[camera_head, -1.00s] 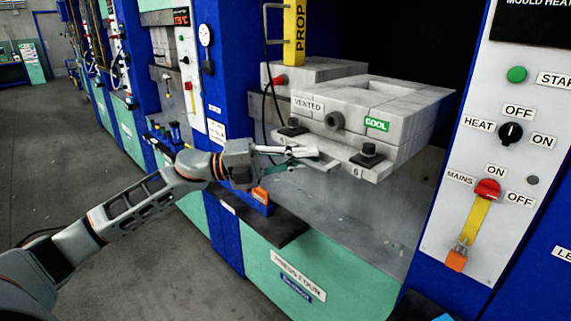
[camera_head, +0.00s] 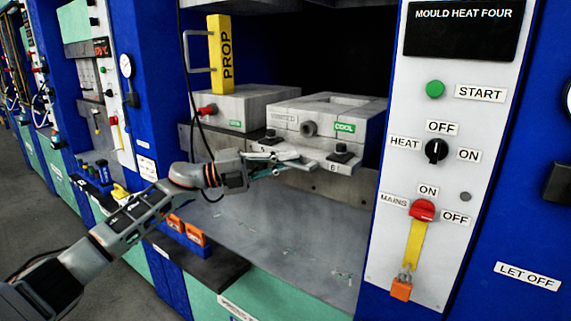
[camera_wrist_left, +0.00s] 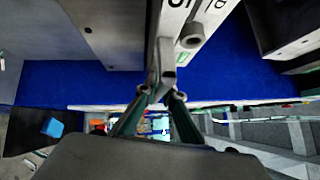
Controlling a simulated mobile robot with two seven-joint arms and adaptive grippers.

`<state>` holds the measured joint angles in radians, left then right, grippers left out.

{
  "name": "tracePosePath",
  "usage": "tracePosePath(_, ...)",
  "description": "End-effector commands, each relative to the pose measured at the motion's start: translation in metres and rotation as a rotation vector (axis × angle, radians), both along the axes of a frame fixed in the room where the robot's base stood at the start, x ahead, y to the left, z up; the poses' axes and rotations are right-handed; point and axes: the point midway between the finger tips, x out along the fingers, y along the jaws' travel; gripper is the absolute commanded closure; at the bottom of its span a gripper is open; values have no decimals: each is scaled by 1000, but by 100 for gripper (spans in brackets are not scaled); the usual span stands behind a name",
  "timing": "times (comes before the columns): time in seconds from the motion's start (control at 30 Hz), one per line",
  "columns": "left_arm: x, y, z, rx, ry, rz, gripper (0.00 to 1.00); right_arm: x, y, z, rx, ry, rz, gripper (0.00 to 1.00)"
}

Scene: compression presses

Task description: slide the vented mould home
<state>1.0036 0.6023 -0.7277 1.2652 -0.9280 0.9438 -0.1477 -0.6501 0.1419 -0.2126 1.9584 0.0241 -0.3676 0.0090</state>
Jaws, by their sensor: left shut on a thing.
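The vented mould (camera_head: 345,119) is a pale grey block with a faint VENTED label, a green COOL tag and a round boss on its front. It sits inside the open press, to the right of another block. A front ledge with black knobs and a number label sticks out under it. My left gripper (camera_head: 283,160) is at this ledge and is shut on the mould's front part. In the left wrist view the closed fingers (camera_wrist_left: 163,92) meet at a grey piece below a labelled pale face. The exact grip is partly hidden. My right gripper is not in view.
A second grey block (camera_head: 239,111) with a COOL tag stands left of the mould. A control panel (camera_head: 436,180) stands at the right. The grey press bed (camera_head: 270,225) in front is clear. A dark shelf (camera_head: 205,262) holds orange-topped items.

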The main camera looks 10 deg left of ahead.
Motion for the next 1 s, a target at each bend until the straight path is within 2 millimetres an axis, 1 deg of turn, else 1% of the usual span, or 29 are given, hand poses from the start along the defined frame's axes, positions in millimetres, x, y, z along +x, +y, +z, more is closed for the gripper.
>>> tracePosePath(0.03, 2, 0, -5, 6, 3, 5, 100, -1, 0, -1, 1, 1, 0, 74)
tracePosePath(0.3, 3, 1, -5, 6, 3, 8, 100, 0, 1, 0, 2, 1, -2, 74)
tracePosePath(0.33, 3, 1, -5, 6, 3, 8, 87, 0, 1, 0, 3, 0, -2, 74)
tracePosePath(0.37, 3, 1, -5, 7, 2, 9, 79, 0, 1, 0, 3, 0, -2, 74)
tracePosePath(0.4, 3, 1, -5, 7, 2, 9, 74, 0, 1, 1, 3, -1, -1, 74)
tracePosePath(0.83, 3, 3, -2, 3, 0, 11, 74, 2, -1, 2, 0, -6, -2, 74)
tracePosePath(0.93, 0, 10, -3, 3, 0, 11, 74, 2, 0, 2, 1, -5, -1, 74)
tracePosePath(1.0, -4, 18, -4, 4, 0, 10, 74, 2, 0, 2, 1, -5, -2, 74)
